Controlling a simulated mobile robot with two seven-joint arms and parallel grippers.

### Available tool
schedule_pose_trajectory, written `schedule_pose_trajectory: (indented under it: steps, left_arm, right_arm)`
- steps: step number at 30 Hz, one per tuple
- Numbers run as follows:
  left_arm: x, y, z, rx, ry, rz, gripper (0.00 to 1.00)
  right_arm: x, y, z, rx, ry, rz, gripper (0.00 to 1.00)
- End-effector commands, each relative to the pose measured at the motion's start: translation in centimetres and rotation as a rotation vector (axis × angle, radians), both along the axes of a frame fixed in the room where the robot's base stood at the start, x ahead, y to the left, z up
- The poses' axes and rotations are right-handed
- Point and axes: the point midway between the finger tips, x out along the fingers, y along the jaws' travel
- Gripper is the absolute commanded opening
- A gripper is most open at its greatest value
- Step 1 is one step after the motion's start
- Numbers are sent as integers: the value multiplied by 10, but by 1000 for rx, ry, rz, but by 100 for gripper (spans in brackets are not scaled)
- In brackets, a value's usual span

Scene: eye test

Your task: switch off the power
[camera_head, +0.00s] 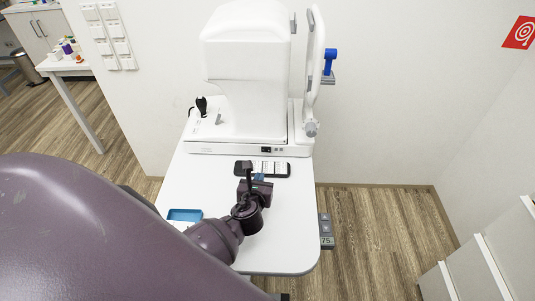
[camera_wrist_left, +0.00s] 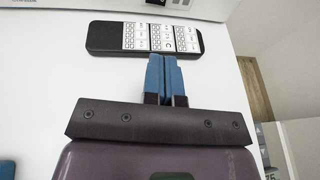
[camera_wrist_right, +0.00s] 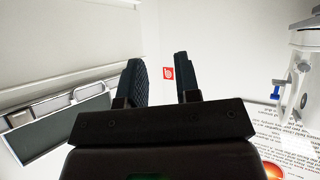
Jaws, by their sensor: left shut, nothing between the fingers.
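The white eye-test machine (camera_head: 245,65) stands at the back of the white table (camera_head: 205,185). A small black switch (camera_head: 266,149) sits on the front face of its base. It also shows at the top edge of the left wrist view (camera_wrist_left: 156,2). My left gripper (camera_head: 258,176) is over the table, in front of the base and apart from the switch. Its blue fingers (camera_wrist_left: 166,62) are together and empty, pointing at the near edge of a black remote-like pad (camera_wrist_left: 145,38). My right gripper (camera_wrist_right: 157,75) is open and empty, away from the table.
The pad (camera_head: 272,169) lies between my left gripper and the base. A blue tray (camera_head: 185,214) lies at the table's left. A grey height panel (camera_head: 326,229) is at the right edge. White cabinets (camera_head: 480,270) stand at the lower right.

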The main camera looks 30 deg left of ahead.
Motion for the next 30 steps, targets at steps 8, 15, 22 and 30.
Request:
schedule_pose_trajectory:
  steps: [8, 15, 22, 30]
  left_arm:
    - [30, 13, -11, 0, -1, 0, 0]
    - [67, 30, -24, 0, 0, 1, 0]
    - [100, 45, -30, 0, -1, 0, 0]
    - [120, 55, -30, 0, 0, 0, 0]
  right_arm:
    - [5, 2, -2, 1, -11, 3, 30]
    - [11, 3, -6, 3, -20, 7, 30]
    - [9, 3, -14, 2, -14, 6, 30]
    - [2, 2, -21, 2, 1, 2, 30]
